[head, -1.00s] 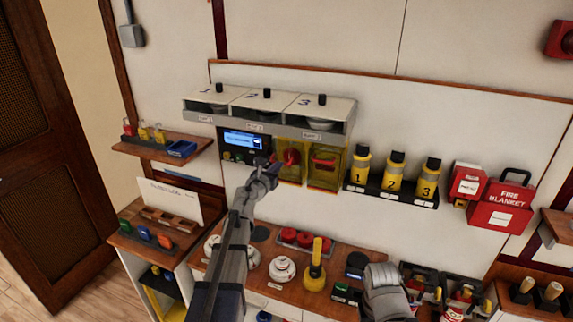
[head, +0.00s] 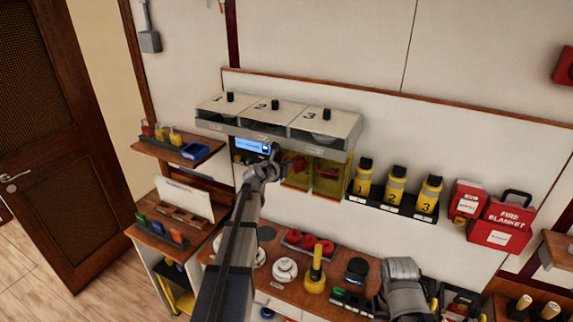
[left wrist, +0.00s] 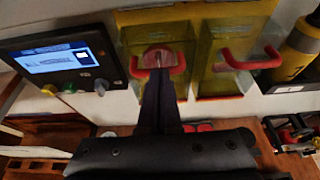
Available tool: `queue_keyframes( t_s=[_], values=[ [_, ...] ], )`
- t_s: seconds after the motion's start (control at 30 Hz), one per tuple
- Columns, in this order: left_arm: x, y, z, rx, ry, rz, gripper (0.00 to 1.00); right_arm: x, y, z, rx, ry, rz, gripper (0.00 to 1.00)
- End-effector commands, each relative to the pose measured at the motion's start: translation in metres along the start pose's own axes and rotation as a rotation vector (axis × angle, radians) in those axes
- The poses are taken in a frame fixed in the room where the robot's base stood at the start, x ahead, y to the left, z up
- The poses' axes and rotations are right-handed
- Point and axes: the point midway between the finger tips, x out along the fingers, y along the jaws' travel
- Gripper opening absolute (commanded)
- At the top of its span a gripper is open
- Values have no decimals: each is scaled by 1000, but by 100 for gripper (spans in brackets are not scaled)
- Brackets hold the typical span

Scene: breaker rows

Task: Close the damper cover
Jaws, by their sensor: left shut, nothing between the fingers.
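Two see-through yellow covers with red handles hang side by side under the shelf: a left cover (head: 296,172) and a right cover (head: 328,178). Both also show in the left wrist view, left (left wrist: 132,42) and right (left wrist: 222,78). I cannot read which is the damper cover. My left gripper (head: 274,154) is shut and empty, at the left cover's left edge in the head view. In the left wrist view its fingertips (left wrist: 158,72) overlap the left cover's red handle (left wrist: 178,66); contact is unclear. A grey part of my right arm shows low right, fingers not discernible.
A panel with a blue screen (head: 252,146) is left of the covers. A shelf with three numbered bins (head: 275,112) is above. Numbered yellow bottles (head: 395,185) stand on a rack to the right. A counter (head: 268,292) with knobs and a yellow-handled tool (head: 316,270) lies below.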

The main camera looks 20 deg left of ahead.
Motion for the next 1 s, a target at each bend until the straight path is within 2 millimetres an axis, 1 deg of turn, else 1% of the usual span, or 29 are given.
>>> queue_keyframes(
  t_s=[0.3,0.47,0.57,0.9,1.0],
  values=[
    [0,0,0,1,-1,0,0,0,0,0,0,0,0,50],
    [-7,-1,0,1,0,0,0,-3,0,0,1,0,0,50],
    [-18,-1,1,1,0,0,0,-7,1,0,3,0,0,50],
    [-71,-1,1,0,0,1,0,-27,2,2,16,-1,-2,50],
    [-78,-1,0,0,0,0,0,-29,2,2,18,-1,-2,50]
  ],
)
